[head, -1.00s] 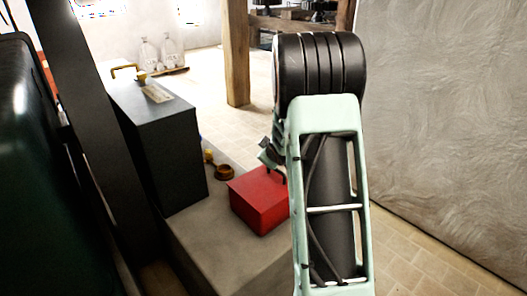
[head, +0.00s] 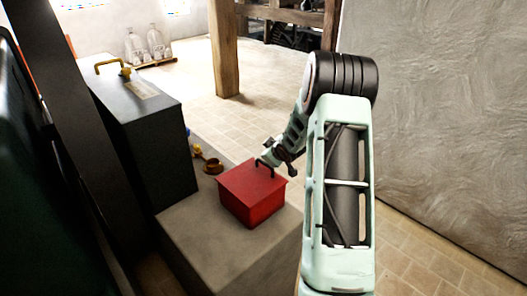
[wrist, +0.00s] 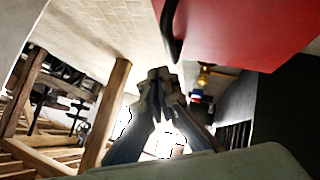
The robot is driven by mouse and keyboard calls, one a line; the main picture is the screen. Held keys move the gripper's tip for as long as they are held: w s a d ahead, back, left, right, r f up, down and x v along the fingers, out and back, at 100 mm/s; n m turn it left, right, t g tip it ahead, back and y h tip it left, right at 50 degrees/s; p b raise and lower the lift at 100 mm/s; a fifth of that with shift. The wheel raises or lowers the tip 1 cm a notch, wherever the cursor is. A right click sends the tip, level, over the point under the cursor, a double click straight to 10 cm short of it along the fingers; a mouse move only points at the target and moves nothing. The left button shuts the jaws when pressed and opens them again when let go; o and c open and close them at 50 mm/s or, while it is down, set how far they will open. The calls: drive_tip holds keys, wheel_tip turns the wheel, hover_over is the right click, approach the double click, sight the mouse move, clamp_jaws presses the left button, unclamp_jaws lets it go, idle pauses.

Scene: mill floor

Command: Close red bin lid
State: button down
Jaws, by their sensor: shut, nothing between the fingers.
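The red bin (head: 250,202) stands on a grey stone ledge. Its red lid (head: 245,180) lies flat across the top and looks shut; I cannot tell whether a small gap remains. A black curved handle (head: 264,167) is at the lid's far edge, and it shows large in the wrist view (wrist: 170,32) against the red surface. My gripper (head: 268,158) is at the far side of the bin, close to the handle. In the wrist view its fingers (wrist: 160,74) are together and empty, just beside the handle. I cannot tell whether they touch it.
A dark cabinet (head: 140,140) with a yellow handle (head: 112,65) stands left of the bin. A small brown cup (head: 213,166) sits on the ledge (head: 210,235) behind it. A wooden post (head: 224,50), glass bottles (head: 155,43) and open tiled floor lie beyond; a pale wall (head: 440,110) is right.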

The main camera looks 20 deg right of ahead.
drive_tip(key=shift+w+d+f+b, duration=0.1)
drive_tip(key=shift+d+f+b, duration=0.2)
drive_tip(key=shift+f, duration=0.35)
drive_tip(key=shift+w+d+f+b, duration=0.1)
drive_tip(key=shift+d+f, duration=0.25)
drive_tip(key=shift+f, duration=0.3)
drive_tip(key=shift+r, duration=0.1)
